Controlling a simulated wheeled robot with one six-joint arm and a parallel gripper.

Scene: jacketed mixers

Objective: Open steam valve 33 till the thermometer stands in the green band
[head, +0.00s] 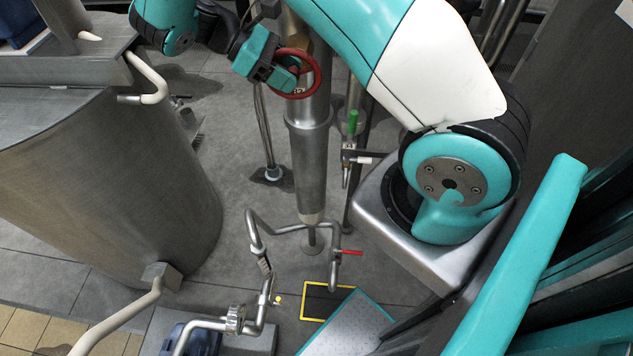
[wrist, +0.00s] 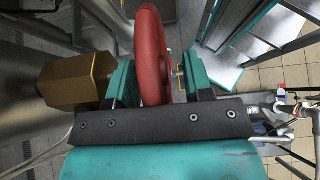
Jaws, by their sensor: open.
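A red handwheel (head: 317,72) sits on the upright steel pipe near the top middle of the head view. It also shows in the wrist view (wrist: 151,50), seen nearly edge-on, with a brass hexagonal body (wrist: 75,82) to its left. My gripper (head: 287,76) is at the wheel's left side. In the wrist view the two teal fingers of my gripper (wrist: 158,62) stand on either side of the rim, open, with a gap at the right finger; contact at the left finger cannot be told. No valve number is readable, and I see no thermometer or green band.
A large steel vessel (head: 110,190) with a pale handle stands at left. A green-handled valve (head: 352,124) and a red lever (head: 350,253) are on pipes in the middle and lower middle.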

